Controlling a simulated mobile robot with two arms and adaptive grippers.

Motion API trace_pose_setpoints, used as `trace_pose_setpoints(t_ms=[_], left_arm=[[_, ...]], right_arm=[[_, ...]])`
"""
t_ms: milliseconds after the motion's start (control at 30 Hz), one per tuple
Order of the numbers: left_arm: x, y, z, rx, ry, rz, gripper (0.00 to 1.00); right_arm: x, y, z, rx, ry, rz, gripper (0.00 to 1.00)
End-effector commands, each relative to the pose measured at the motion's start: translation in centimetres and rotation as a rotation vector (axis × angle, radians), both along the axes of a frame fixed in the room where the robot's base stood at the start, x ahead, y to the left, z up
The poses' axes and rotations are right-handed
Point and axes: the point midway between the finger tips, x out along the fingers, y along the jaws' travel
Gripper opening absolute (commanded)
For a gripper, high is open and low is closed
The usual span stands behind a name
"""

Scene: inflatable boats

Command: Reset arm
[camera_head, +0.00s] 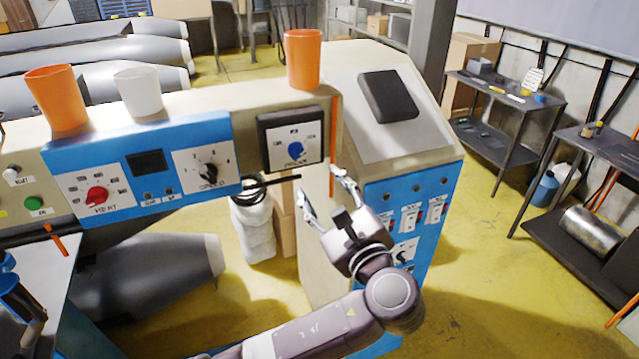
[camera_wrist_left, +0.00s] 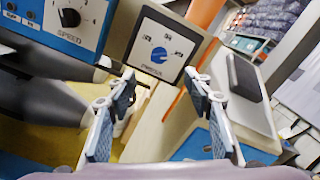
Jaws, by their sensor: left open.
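My left gripper (camera_head: 320,184) is open and empty in the head view, in front of the machine at the right end of the control beam. In the left wrist view its two fingers (camera_wrist_left: 159,76) are spread wide with nothing between them. The black-framed panel with a blue knob (camera_head: 295,151) lies just beyond the fingertips. The blue knob (camera_wrist_left: 159,55) also shows between and above the fingertips in the wrist view; the fingers look apart from it. My right gripper is not in view.
Orange cups (camera_head: 55,98) (camera_head: 303,60) and a white cup (camera_head: 139,92) stand on the beam. Red HEAT knob (camera_head: 97,196) and black SPEED knob (camera_head: 209,173) are left. A blue-fronted cabinet (camera_head: 375,215) is beside my gripper. Shelves (camera_head: 560,150) stand right, with open yellow floor (camera_head: 480,270) between.

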Motion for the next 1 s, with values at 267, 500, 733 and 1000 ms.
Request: trace_pose_setpoints(t_ms=[267, 500, 733, 1000], left_arm=[[0.7, 0.2, -2.2, -0.019, 0.031, -0.002, 0.47], [3.5, 2.3, -17.3, -0.208, 0.238, -0.006, 0.47], [2.1, 5.5, -34.7, -0.491, 0.456, 0.059, 0.47], [-5.7, 10.0, -53.5, -0.863, 0.653, 0.255, 0.47]], right_arm=[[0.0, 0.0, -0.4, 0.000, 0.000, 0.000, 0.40], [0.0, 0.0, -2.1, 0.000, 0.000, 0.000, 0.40], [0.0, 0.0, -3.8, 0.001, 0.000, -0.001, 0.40], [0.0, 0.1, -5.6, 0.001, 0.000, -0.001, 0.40]])
